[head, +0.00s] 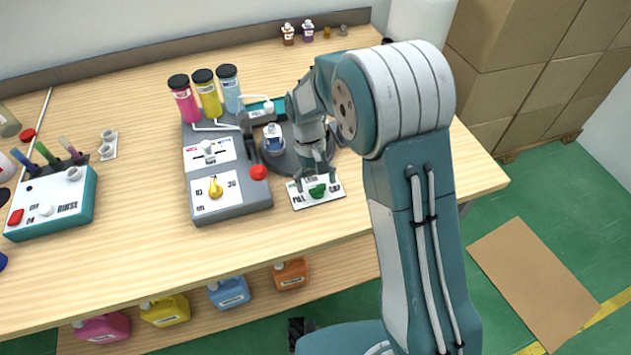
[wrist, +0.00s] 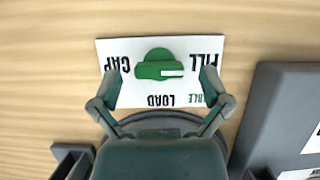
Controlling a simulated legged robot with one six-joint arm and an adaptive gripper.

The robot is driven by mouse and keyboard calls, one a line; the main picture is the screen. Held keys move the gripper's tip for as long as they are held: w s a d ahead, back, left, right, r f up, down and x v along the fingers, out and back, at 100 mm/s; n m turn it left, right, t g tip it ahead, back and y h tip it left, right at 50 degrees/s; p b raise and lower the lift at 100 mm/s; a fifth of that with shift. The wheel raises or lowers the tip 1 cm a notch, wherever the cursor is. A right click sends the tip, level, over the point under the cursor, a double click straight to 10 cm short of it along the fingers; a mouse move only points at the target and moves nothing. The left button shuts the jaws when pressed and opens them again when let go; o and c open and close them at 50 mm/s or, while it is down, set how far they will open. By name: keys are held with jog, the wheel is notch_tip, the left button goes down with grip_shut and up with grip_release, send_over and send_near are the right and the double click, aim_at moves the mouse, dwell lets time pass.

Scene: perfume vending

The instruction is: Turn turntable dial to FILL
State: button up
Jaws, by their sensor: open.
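The green turntable dial (wrist: 158,66) sits on a white label plate (wrist: 135,48) marked CAP, LOAD and FILL, upside down in the wrist view. Its bar lies level there, with the white mark on the right half, toward the FILL side. My gripper (wrist: 160,78) is open, one finger on each side of the dial, with gaps to it. In the head view my gripper (head: 313,178) is over the plate (head: 328,198), just behind the dial (head: 317,191). The round dark turntable (head: 283,160) is behind it, partly hidden by my arm.
A grey dispenser (head: 232,208) with a yellow knob and a red-balled lever stands left of the plate. A small blue-white bottle (head: 273,135) stands on the turntable's left side. A teal box (head: 60,208) is farther left. Bare tabletop lies in front of the plate.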

jog(key=shift+r, duration=0.1)
jog(key=v, duration=1.1)
jog(key=shift+w+r, duration=0.25)
jog(key=shift+w, duration=0.05)
jog(key=shift+a, duration=0.15)
jog(key=s+d+r+m+t+y, duration=0.15)
jog(key=s+d+r+t, duration=0.35)
jog(key=s+d+r, duration=0.55)
jog(key=s+d+m+t, duration=0.1)
jog(key=s+d+t, duration=0.1)
jog(key=s, duration=0.4)
jog(key=s+d+m+t, duration=0.1)
jog(key=s+t, duration=0.1)
jog(key=s, duration=0.5)
jog(key=shift+s+d+r+t, duration=0.3)
jog(key=shift+d+r+t, duration=0.1)
jog(key=shift+r, duration=0.05)
